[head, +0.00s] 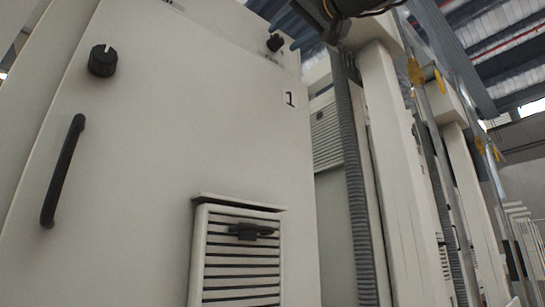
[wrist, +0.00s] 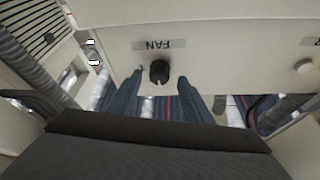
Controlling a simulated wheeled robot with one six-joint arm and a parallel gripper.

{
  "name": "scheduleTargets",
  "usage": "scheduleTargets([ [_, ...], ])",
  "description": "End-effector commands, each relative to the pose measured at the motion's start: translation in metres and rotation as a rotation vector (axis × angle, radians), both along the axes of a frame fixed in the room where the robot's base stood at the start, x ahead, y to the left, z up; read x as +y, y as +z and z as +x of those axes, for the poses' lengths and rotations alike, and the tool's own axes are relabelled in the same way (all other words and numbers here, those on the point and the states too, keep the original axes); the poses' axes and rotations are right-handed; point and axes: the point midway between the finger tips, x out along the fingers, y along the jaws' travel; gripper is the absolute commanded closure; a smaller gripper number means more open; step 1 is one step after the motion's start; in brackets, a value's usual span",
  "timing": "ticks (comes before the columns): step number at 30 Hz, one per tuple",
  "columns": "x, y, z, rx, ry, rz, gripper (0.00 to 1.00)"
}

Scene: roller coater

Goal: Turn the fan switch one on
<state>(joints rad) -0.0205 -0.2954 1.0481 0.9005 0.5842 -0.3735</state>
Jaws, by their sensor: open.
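The fan switch (wrist: 159,71) is a small black rotary knob on a pale panel, just below a label reading FAN (wrist: 160,44). In the wrist view my gripper (wrist: 164,74) is open, with one dark blue finger on each side of the knob. I cannot tell whether either finger touches it. In the head view a black knob (head: 275,43) shows at the top of the cabinet, above a sign "1" (head: 289,98). My gripper (head: 303,22) is beside it there, partly cut off by the top edge.
The cabinet (head: 150,150) has a larger black knob (head: 102,61), a black handle (head: 62,170) and a louvred vent (head: 200,250) with a dark latch. A grey ribbed hose (head: 354,190) and pale columns stand to the right. A pale round button (wrist: 303,65) sits right of the FAN knob.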

Motion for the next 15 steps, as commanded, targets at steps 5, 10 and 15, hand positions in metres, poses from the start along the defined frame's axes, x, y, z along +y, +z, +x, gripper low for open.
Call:
scheduleTargets([
  [5,0.006,0.008,0.010,0.002,0.001,-0.003,0.54],
  [10,0.010,0.012,0.017,0.000,0.002,-0.002,0.54],
  [15,0.013,0.013,0.023,0.001,0.001,-0.002,0.54],
])
